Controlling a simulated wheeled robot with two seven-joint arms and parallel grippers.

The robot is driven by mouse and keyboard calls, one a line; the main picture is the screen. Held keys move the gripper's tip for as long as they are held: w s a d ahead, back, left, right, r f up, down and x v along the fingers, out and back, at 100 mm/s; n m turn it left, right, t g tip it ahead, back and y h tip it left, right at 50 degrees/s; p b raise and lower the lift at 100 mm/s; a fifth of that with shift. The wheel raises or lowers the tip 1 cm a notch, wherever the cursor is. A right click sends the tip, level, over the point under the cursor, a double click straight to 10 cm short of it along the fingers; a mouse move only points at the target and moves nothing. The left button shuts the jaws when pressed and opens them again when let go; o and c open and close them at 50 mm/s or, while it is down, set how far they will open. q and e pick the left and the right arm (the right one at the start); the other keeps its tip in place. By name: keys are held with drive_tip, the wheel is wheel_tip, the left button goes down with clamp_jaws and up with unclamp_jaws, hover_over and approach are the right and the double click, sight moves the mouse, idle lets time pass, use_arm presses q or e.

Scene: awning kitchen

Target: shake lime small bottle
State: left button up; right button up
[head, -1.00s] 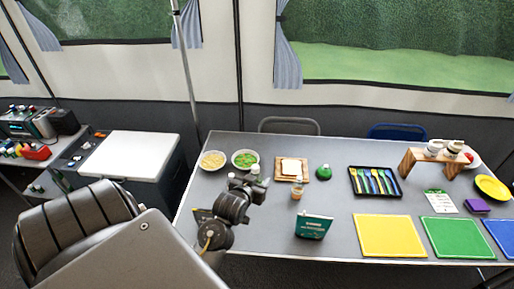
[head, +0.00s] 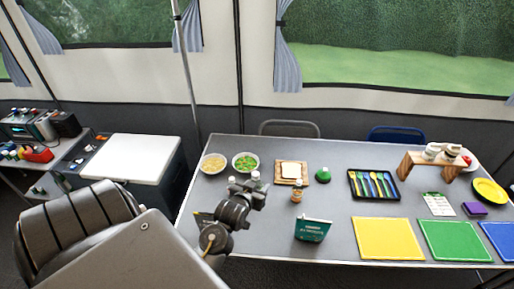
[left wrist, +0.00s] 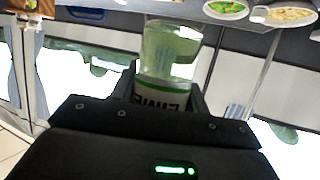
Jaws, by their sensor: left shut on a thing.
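The lime small bottle is in my left gripper (head: 257,186). In the left wrist view the clear, pale green bottle (left wrist: 168,52) stands between the two fingers, with a label whose letters read upside down. The gripper is shut on it. In the head view a small white top, seemingly the bottle's cap (head: 255,174), shows just above the gripper; the arm hides most of the bottle. The gripper is over the left part of the grey table (head: 330,228). My right gripper is not in view.
Two food bowls (head: 213,163) stand behind the gripper. A small amber jar (head: 297,195), a bread board (head: 281,180) and a teal box (head: 312,230) are to its right. A cutlery tray (head: 357,193) and coloured mats (head: 388,238) lie farther right.

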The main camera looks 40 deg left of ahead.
sight(257, 179)
use_arm(q)
wheel_tip(257, 179, up, 4)
drive_tip(key=p, duration=0.2)
drive_tip(key=shift+f+p, duration=0.1)
drive_tip(key=shift+p, duration=0.3)
wheel_tip(257, 179, down, 6)
drive_tip(key=b, duration=0.3)
drive_tip(key=shift+r, duration=0.35)
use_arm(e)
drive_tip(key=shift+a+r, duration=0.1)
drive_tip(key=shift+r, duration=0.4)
